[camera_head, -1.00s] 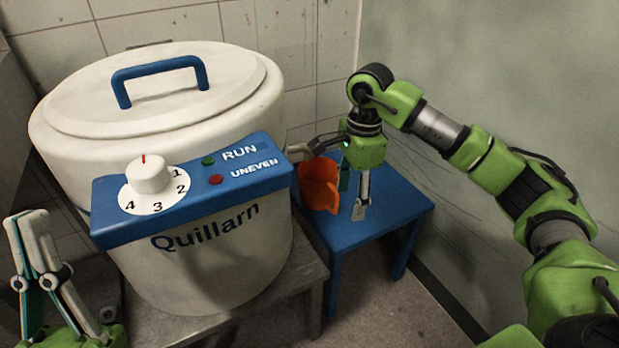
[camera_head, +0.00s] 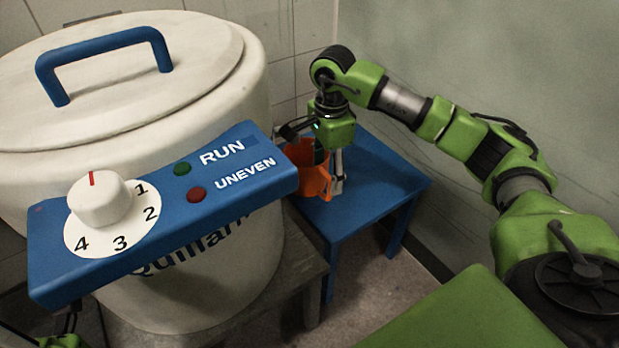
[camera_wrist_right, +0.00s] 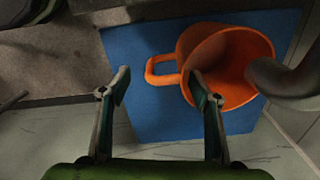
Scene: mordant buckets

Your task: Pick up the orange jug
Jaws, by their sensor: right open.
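The orange jug (camera_head: 298,155) stands on the blue stool (camera_head: 385,185) and is partly hidden behind my right gripper (camera_head: 329,178) in the head view. In the right wrist view the jug (camera_wrist_right: 255,92) shows its open mouth, with its loop handle (camera_wrist_right: 150,72) pointing left. My right gripper (camera_wrist_right: 158,75) is open there, its two fingertips apart on either side of the handle in the picture. I cannot tell whether they touch it. Only a sliver of my left gripper's green body shows at the bottom left of the head view; its fingers are hidden.
A large white drum (camera_head: 225,275) with a blue-handled lid and a blue control panel (camera_head: 240,195) stands left of the stool on a grey bench (camera_head: 300,275). A tiled wall is behind, and a plain wall is at the right. The stool's right part is bare.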

